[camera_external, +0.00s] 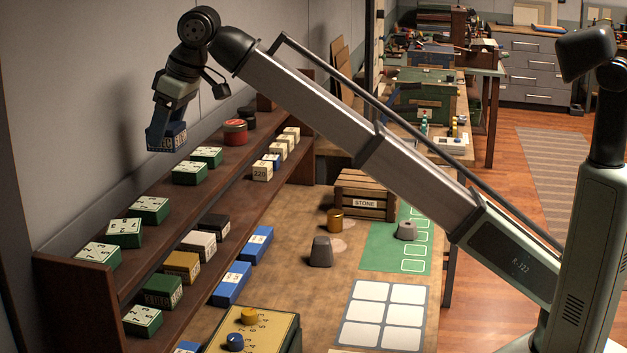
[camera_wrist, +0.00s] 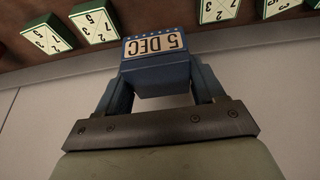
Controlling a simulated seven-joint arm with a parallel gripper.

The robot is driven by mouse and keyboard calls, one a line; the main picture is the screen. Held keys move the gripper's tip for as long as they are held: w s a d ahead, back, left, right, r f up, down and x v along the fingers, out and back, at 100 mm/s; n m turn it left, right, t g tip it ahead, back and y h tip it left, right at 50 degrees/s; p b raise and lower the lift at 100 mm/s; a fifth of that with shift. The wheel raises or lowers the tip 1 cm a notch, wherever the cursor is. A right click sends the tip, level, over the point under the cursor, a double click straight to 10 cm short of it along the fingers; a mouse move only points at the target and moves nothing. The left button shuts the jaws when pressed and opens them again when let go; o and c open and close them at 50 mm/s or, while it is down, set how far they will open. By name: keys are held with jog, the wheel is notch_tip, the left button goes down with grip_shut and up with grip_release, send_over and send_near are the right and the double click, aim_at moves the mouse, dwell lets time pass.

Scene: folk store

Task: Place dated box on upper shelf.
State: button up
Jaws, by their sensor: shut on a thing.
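My gripper (camera_external: 166,128) is shut on a blue box with a pale date label. The dated box (camera_external: 167,137) hangs above the upper shelf, near the wall, at the upper left of the external view. In the wrist view the dated box (camera_wrist: 156,65) sits between the two blue fingers, its label reading "5 DEC". The upper shelf (camera_external: 168,211) is a long dark wooden board. It carries several green boxes with white numbered tops, one of them a green box (camera_external: 190,172) below and right of my gripper. The held box is apart from the shelf.
A red round tin (camera_external: 235,132) and dark tins stand at the shelf's far end. The lower shelf holds green, tan, white and black boxes. Blue boxes (camera_external: 230,284) lie on the table in front. A wooden crate (camera_external: 365,194) marked STONE stands beyond. Bare gaps show between the upper-shelf boxes.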

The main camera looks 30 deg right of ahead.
aim_at(181, 140)
jog(key=shift+a+f, duration=0.1)
jog(key=shift+f, duration=4.85)
jog(key=shift+f, duration=0.15)
jog(key=o, duration=1.1)
jog(key=v, duration=1.2)
